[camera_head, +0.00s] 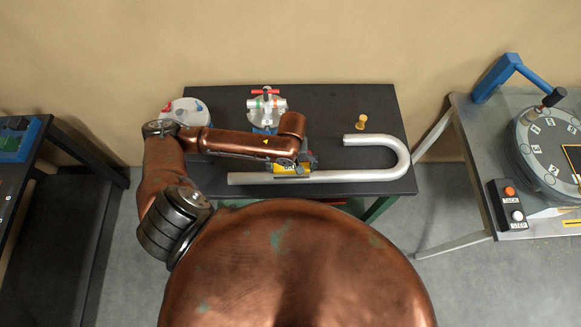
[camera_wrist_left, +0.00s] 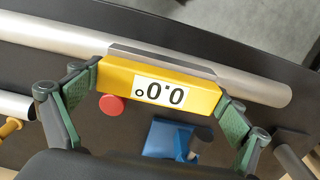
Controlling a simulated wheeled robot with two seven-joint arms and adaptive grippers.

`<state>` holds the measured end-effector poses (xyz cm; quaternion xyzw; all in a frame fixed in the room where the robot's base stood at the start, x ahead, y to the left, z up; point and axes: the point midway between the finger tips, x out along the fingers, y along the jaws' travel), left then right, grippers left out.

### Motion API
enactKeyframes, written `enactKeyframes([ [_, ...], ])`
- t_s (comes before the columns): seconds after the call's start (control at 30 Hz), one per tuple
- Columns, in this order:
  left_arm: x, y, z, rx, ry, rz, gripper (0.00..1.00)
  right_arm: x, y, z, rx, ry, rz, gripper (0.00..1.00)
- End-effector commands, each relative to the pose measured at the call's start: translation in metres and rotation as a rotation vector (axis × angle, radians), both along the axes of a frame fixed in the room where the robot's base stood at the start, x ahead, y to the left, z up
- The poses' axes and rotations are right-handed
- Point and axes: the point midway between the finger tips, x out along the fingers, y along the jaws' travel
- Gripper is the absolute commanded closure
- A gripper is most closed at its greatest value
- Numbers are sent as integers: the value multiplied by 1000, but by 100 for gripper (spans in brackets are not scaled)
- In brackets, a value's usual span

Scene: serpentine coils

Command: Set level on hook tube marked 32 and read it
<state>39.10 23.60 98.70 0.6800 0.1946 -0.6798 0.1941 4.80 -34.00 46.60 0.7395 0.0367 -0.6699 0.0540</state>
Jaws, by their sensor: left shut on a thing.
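The hook tube (camera_head: 395,149) is a silver J-shaped pipe lying on the black table, its bend to the right. I cannot read a mark 32 on it. The yellow level (camera_head: 291,168) is at the long straight leg of the tube. In the left wrist view the level (camera_wrist_left: 120,74) has its grey base bar along the tube (camera_wrist_left: 60,37), seemingly resting on it. Its display shows 0.0°, upside down in that view. My left gripper (camera_head: 303,164) is shut on the level, with a green finger pad at each end in the wrist view (camera_wrist_left: 156,104). My right gripper is out of view.
A valve fitting with a red handle (camera_head: 265,91), a white-topped container (camera_head: 187,112) and a small brass piece (camera_head: 361,121) stand behind the tube on the table (camera_head: 325,104). A metal bench with a round dial device (camera_head: 550,150) is at the right.

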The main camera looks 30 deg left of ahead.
Motion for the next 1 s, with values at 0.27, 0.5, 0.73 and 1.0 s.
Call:
enactKeyframes([
  [0.27,0,0,-6,-1,1,1,35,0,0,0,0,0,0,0],
  [0.5,0,0,-14,-1,-1,1,35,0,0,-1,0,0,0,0],
  [0.73,0,0,-20,0,0,0,35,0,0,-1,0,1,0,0],
  [1.0,0,0,-20,0,0,0,35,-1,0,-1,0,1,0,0],
])
